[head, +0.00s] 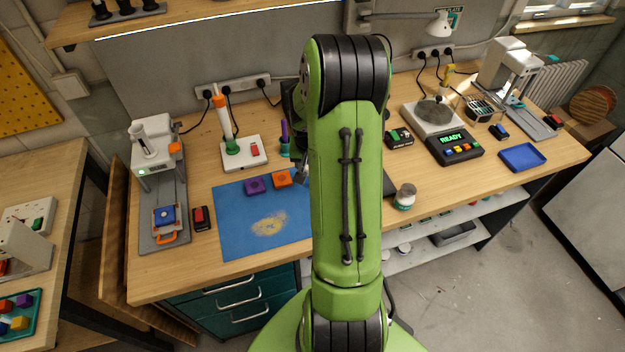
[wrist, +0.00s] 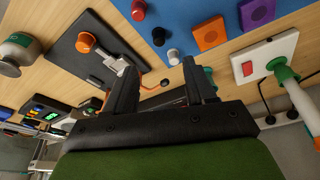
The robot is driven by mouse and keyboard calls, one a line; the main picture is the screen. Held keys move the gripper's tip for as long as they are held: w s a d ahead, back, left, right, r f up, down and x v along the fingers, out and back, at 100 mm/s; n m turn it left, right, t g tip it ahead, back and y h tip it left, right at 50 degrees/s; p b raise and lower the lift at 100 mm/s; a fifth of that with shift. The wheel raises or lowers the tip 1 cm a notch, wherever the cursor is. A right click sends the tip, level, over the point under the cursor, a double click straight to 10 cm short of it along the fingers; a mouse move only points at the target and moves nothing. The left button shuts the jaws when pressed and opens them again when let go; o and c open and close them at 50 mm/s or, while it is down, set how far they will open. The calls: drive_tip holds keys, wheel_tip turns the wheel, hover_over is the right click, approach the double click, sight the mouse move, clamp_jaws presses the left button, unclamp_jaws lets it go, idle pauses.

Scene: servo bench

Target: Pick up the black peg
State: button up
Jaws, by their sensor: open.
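In the head view my green arm covers this part of the bench, so the pegs and most of my gripper are hidden.
A dark plate with an orange knob (wrist: 85,41) lies beside the pegs. A blue mat (head: 232,217) carries a purple block (head: 255,186) and an orange block (head: 281,178). A white base with a red switch (wrist: 247,68) is nearby. A jar (head: 405,197) stands near the front edge.

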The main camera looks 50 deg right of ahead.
drive_tip(key=x, duration=0.7)
drive_tip(key=shift+d, duration=0.2)
drive_tip(key=x, duration=0.5)
drive_tip(key=shift+a+f+p, duration=0.1)
drive_tip(key=shift+f+p, duration=0.05)
drive_tip(key=shift+p, duration=0.15)
drive_tip(key=shift+s+a, duration=0.1)
drive_tip(key=shift+c, duration=0.6)
drive_tip(key=c, duration=0.8)
